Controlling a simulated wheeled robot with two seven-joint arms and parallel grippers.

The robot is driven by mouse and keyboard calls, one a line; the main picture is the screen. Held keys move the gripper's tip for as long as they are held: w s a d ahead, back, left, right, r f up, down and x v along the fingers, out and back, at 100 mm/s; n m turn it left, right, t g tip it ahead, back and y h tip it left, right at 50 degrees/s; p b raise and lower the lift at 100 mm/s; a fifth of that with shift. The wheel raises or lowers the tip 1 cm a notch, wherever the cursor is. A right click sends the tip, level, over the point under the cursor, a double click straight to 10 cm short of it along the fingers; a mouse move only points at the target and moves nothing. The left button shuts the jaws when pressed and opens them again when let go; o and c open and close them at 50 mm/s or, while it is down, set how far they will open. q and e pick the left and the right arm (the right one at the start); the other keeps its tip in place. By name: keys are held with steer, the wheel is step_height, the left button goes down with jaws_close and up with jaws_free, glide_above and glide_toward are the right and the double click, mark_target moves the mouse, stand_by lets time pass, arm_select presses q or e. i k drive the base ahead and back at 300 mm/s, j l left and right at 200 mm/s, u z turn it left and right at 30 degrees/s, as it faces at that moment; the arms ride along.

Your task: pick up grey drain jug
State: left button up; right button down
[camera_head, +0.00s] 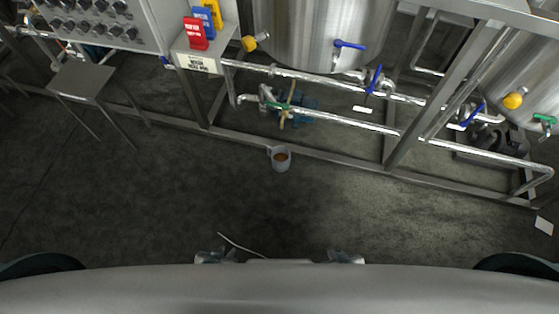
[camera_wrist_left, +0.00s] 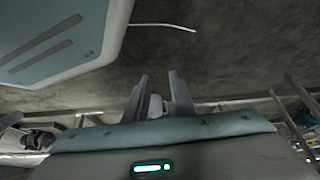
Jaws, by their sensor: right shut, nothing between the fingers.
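The grey drain jug (camera_head: 281,162) stands upright on the dark floor, just in front of the low frame rail under the tank. Brown content shows in its mouth, and its handle is at the upper left. My left gripper (camera_head: 215,257) is low in the head view, well short of the jug. In the left wrist view its two fingers (camera_wrist_left: 158,92) are apart. A small pale shape shows between them; I cannot tell whether it is the jug. My right gripper (camera_head: 346,257) is also low in the head view, shut and away from the jug.
Steel frame rails and pipes (camera_head: 330,118) run behind the jug, below a steel tank (camera_head: 315,35). A small stool-like stand (camera_head: 82,80) is at the left. A thin white strip (camera_head: 240,245) lies near my grippers. The floor before the jug is clear.

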mark_target(281, 155)
steer(key=l+u, duration=0.1)
steer(key=u, duration=0.5)
steer(key=i+l+u, duration=0.1)
steer(key=l+u, duration=0.15)
steer(key=i+l+u, duration=0.2)
steer(key=l, duration=0.25)
steer(key=l+u, duration=0.25)
steer(key=l, duration=0.15)
steer(key=l+u, duration=0.1)
steer(key=l, duration=1.15)
